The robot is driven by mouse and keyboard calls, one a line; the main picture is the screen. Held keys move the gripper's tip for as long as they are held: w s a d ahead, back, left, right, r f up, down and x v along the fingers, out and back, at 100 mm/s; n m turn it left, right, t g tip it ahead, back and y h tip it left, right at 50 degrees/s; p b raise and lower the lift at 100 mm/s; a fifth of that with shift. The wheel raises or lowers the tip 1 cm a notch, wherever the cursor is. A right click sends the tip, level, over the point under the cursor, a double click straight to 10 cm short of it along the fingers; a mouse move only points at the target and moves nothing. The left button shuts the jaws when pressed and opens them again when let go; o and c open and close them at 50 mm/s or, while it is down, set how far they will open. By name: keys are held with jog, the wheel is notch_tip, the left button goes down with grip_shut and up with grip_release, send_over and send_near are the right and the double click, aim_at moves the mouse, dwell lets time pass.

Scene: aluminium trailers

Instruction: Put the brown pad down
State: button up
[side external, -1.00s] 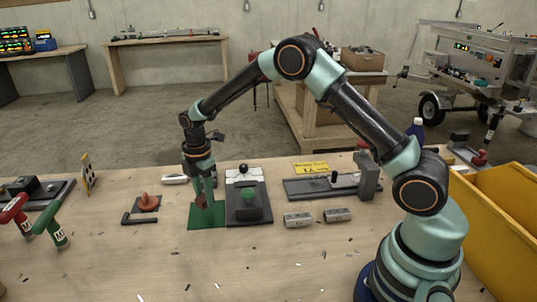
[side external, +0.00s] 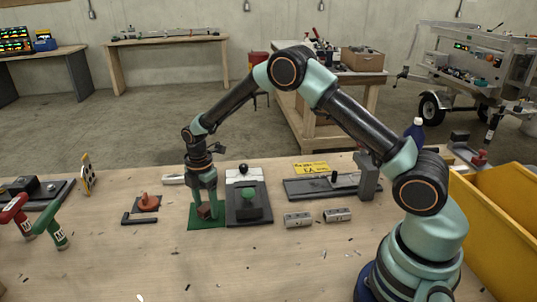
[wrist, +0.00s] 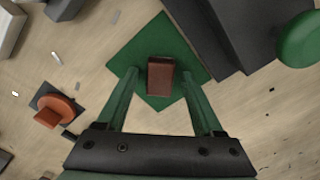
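The brown pad (wrist: 160,77) is a small block lying on the green mat (wrist: 141,47) in the wrist view. In the side view the pad (side external: 205,212) sits low on the green mat (side external: 207,224), between the fingertips of my gripper (side external: 204,210). In the wrist view my gripper (wrist: 159,74) has its two green fingers spread wide, with a gap on each side of the pad. Neither finger appears to touch it. My gripper is open and points down over the mat.
A dark fixture with a green knob (side external: 249,195) stands close to the right of the mat. An orange piece on a dark square (side external: 147,203) lies to the left. Two grey blocks (side external: 298,220) lie to the right. The table front is mostly clear, with scattered scraps.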

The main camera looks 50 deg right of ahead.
notch_tip(320, 180, up, 11)
notch_tip(320, 180, up, 7)
jog(key=m+t, duration=0.1)
jog(key=m, duration=0.2)
send_over(206, 207)
jog(key=s+d, duration=0.1)
jog(key=s, duration=0.2)
jog(key=s+d+r+m+t, duration=0.1)
jog(key=s+r+m+t, duration=0.1)
jog(key=s+m, duration=0.5)
jog(key=s+d+r+m+t, duration=0.2)
jog(key=s+r+m, duration=0.2)
jog(key=s+m, duration=0.4)
jog(key=s, duration=0.4)
jog(key=shift+r+t, duration=0.15)
jog(key=shift+t, duration=0.15)
jog(key=shift+o, duration=0.5)
